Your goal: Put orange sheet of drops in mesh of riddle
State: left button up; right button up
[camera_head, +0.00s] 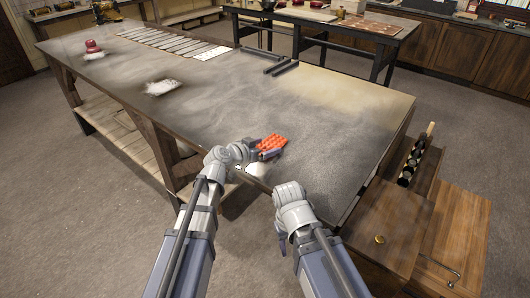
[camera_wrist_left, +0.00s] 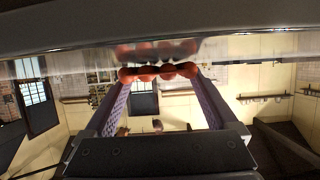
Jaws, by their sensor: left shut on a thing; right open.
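The orange sheet of drops (camera_head: 273,145) is a small slab of rounded orange beads over the near part of the long grey table. My left gripper (camera_head: 259,154) is shut on its near left edge. In the left wrist view, the sheet (camera_wrist_left: 158,72) shows edge-on as a row of orange beads between the fingertips of my left gripper (camera_wrist_left: 158,78). I cannot tell whether the sheet touches the tabletop. My right gripper (camera_head: 283,244) is open and empty, low beside the table's near edge, its fingers mostly hidden. I cannot make out the riddle in either view.
The long table (camera_head: 215,110) has a clear middle. White piles (camera_head: 160,88), a red object (camera_head: 92,47), a slatted rack (camera_head: 172,41) and dark bars (camera_head: 281,68) lie farther back. A wooden cabinet (camera_head: 385,225) and a rack of dark rollers (camera_head: 413,160) stand at the right.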

pick_arm(q)
jog(key=shift+f, duration=0.15)
jog(key=o, duration=1.2)
jog(key=shift+o, duration=0.2)
jog(key=shift+r, duration=0.3)
jog(key=p+v, duration=0.4)
jog(key=v, duration=0.6)
jog(key=shift+s+a, duration=0.15)
jog(key=shift+s, duration=0.1)
jog(key=shift+s+a+r+p, duration=0.2)
jog(key=shift+s+a+p, duration=0.25)
jog(key=shift+s, duration=0.1)
